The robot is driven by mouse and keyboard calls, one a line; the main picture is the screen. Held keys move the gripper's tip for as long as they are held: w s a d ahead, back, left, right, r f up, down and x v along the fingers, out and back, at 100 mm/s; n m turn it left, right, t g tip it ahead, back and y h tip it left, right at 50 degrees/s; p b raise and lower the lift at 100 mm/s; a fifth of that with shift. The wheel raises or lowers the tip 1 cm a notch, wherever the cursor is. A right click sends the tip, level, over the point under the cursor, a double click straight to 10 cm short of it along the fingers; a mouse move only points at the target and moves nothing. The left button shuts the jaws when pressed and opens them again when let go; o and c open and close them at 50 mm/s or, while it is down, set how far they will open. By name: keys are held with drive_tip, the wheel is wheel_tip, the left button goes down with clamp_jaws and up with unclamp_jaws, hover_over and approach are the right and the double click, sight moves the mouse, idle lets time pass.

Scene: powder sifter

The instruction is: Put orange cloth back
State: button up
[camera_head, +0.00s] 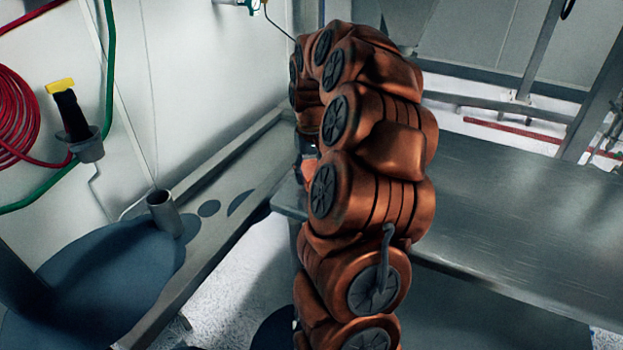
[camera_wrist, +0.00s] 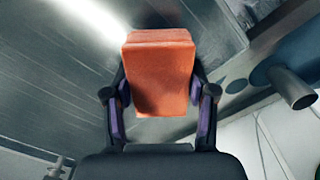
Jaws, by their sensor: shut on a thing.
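The orange cloth (camera_wrist: 160,75) is a folded, block-like bundle in the upper middle of the wrist view. My gripper (camera_wrist: 161,95) is shut on it, with one dark finger on each side. In the head view my copper-coloured arm hides most of the gripper. A small orange patch, probably the cloth (camera_head: 308,170), shows at the left edge of my arm. The surface under the cloth is hidden, so I cannot tell whether the cloth touches anything.
A bare metal table (camera_head: 520,230) lies to the right of my arm. A short metal pipe (camera_head: 165,213) stands at the left by a dark round plate (camera_head: 90,285). A brush with a yellow tip (camera_head: 68,110) sits in a wall holder beside a red hose (camera_head: 18,115).

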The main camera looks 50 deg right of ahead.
sight(311, 169)
drive_tip(key=shift+f, duration=1.2)
drive_tip(key=shift+f, duration=0.25)
drive_tip(key=o, duration=1.1)
drive_tip(key=shift+r, duration=0.15)
wheel_tip(311, 169, up, 10)
drive_tip(key=shift+r+b, duration=0.25)
drive_tip(key=shift+b, duration=0.25)
drive_tip(key=shift+a+r, duration=0.1)
drive_tip(key=shift+r, duration=0.7)
